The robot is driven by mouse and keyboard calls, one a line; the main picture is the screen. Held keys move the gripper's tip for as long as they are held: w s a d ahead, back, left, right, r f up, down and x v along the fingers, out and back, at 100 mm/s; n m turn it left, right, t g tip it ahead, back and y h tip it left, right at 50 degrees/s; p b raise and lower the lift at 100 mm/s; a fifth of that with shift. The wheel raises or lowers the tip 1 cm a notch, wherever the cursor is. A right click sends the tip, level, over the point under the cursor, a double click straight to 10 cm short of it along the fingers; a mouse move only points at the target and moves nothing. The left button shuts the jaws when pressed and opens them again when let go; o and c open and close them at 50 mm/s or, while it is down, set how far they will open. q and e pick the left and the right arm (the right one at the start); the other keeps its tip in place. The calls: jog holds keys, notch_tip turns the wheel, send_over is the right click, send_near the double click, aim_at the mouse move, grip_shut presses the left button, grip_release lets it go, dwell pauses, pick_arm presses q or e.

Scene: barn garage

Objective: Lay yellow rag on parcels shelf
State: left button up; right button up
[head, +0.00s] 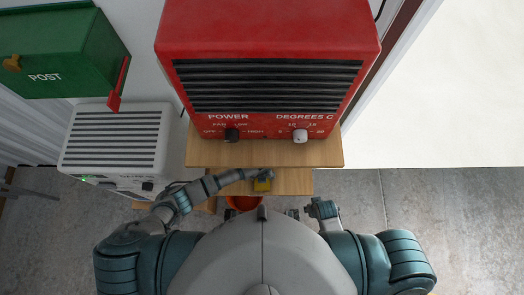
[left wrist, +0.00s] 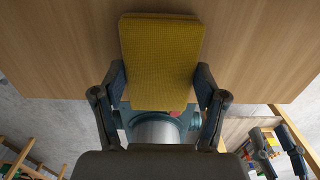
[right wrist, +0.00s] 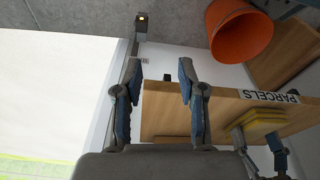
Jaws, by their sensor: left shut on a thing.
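The yellow rag (left wrist: 160,60) is a folded, textured pad between the fingers of my left gripper (left wrist: 160,100), which is shut on it. In the head view the rag (head: 263,185) is in front of the red heater, over a lower wooden board (head: 293,182). The right wrist view shows the rag (right wrist: 258,122) by the wooden shelf (right wrist: 200,118) labelled PARCELS. I cannot tell whether the rag touches the shelf. My right gripper (right wrist: 157,90) is open and empty; in the head view it (head: 322,207) is right of the rag.
A red heater (head: 268,80) stands on the upper board (head: 210,152). A white unit (head: 115,140) and a green post box (head: 65,55) are at the left. An orange bucket (right wrist: 240,32) is near the shelf; part of it (head: 243,202) shows below the boards. Floor at the right is clear.

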pick_arm(q)
jog(key=shift+d, duration=0.2)
jog(key=o, duration=1.1)
jog(key=shift+d, duration=0.25)
jog(key=shift+c, duration=0.2)
jog(key=shift+a, duration=0.4)
jog(key=r+p, duration=0.2)
jog(key=r, duration=0.1)
jog(key=r+p, duration=0.1)
jog(key=p, duration=0.1)
jog(key=shift+d+r, duration=0.15)
jog(key=shift+d, duration=0.2)
jog(key=r+p, duration=0.2)
jog(key=r, duration=0.1)
jog(key=shift+a+p, duration=0.3)
jog(key=shift+r, duration=0.15)
jog(key=shift+d, duration=0.15)
pick_arm(e)
jog(key=s+d+f, duration=0.2)
jog(key=s+f, duration=0.8)
jog(key=f, duration=0.4)
jog(key=shift+g, duration=0.4)
jog(key=shift+d+f, duration=0.1)
